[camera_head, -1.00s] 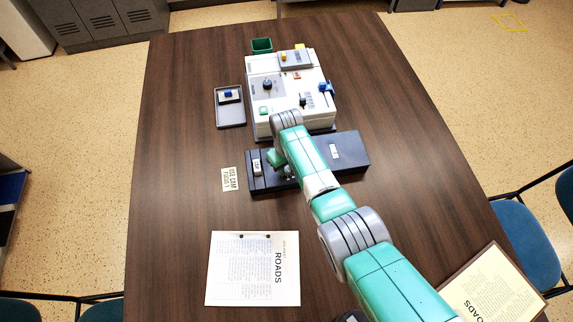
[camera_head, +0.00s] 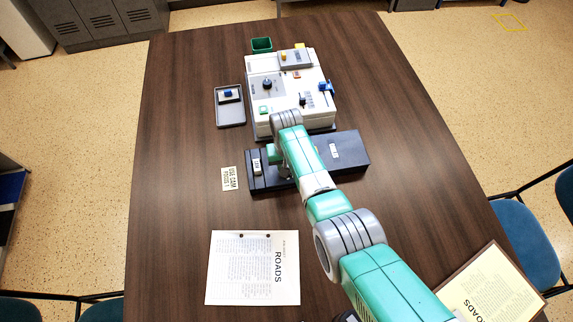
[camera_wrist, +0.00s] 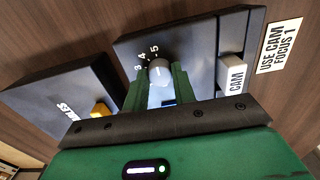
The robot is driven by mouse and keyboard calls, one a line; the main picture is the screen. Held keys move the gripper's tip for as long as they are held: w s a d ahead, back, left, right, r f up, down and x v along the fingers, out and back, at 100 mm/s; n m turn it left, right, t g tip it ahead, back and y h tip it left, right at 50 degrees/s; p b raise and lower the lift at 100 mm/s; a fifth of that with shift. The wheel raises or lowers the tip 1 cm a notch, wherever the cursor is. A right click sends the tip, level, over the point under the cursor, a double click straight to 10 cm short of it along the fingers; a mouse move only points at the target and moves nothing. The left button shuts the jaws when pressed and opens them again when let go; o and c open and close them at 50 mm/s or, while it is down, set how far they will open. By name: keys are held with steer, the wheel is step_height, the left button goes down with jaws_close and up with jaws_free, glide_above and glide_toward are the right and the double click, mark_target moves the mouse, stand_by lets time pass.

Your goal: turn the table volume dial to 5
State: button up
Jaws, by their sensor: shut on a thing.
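The dial's exact pointer setting is too small to tell. My gripper (camera_wrist: 158,84) is shut on the dial, one green finger on each side. In the head view the dark panel (camera_head: 258,184) lies on the table and my arm hides the dial; part of my gripper (camera_head: 275,154) shows there.
A white slider or switch marked CAM (camera_wrist: 232,72) is close right of the dial. A second dark panel (camera_wrist: 60,100) with a yellow switch (camera_wrist: 100,109) is on the left. A white console (camera_head: 290,88) stands behind. A paper (camera_head: 253,285) lies in front; the table's left side is clear.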

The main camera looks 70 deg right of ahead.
steer(key=shift+r, duration=0.1)
steer(key=o, duration=1)
step_height(320, 180, up, 8)
steer(key=p, duration=0.3)
